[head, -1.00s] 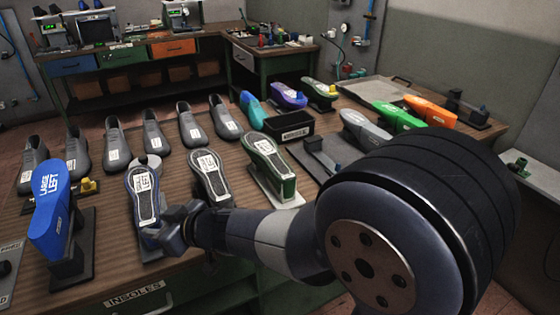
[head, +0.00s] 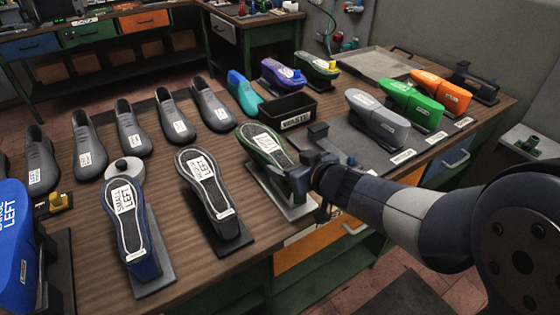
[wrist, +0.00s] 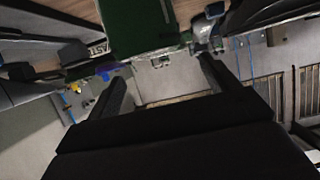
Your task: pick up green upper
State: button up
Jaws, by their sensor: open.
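A dark green upper (head: 262,140) lies sole-up on a grey stand at the front of the bench, with a white label on its sole. My gripper (head: 303,175) is at its near right end and covers part of it. In the wrist view, the open fingers (wrist: 163,88) point toward a green surface (wrist: 132,25) with a white label at the top, which looks like this upper. Nothing shows between the fingers, and contact cannot be told. Another bright green shoe form (head: 412,105) stands on the right mat, between a grey and an orange one.
A grey (head: 208,190) and a blue (head: 125,225) sole-up piece stand to the left. Several grey shoes (head: 130,128) line the back. A black waste bin (head: 290,112) sits behind the green upper. A large blue form (head: 12,240) is at the far left.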

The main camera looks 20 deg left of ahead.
aim_at(276, 152)
jog(key=shift+o, duration=0.3)
jog(key=shift+w+a+f, duration=0.2)
jog(key=shift+w, duration=0.2)
jog(key=shift+w+a+f, duration=0.2)
jog(key=shift+w, duration=0.15)
jog(key=shift+r+b+x, duration=0.2)
jog(key=shift+b+x, duration=0.25)
jog(key=shift+x, duration=2.25)
jog(key=shift+a, duration=0.1)
jog(key=shift+r, duration=0.1)
jog(key=c, duration=1.1)
jog(key=shift+c, duration=0.2)
